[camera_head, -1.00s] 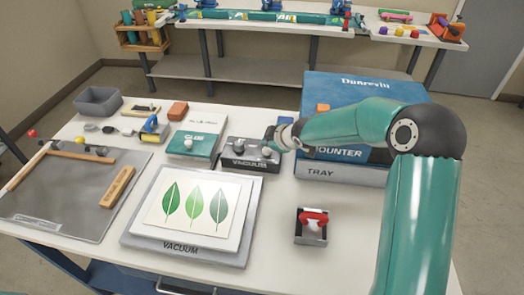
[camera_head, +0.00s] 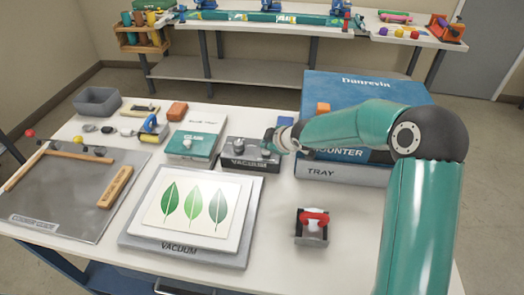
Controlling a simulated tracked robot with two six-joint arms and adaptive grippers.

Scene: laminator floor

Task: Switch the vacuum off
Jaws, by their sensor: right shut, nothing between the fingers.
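The dark grey vacuum control box (camera_head: 238,162), labelled VACUUM on its front, sits on the white table behind the vacuum plate. A round knob (camera_head: 239,144) shows on the left part of its top. My right gripper (camera_head: 268,144) is shut and empty at the right part of the box's top. It hides that part, and I cannot tell whether it touches a control there. The grey vacuum plate (camera_head: 188,250), also labelled VACUUM, carries a white sheet with three leaf prints (camera_head: 193,207). My left gripper is not in view.
The blue mounter (camera_head: 348,90) with its tray (camera_head: 335,172) stands right of the box, behind my right arm. A small holder with a red part (camera_head: 312,226) sits front right. Bare table lies around it.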

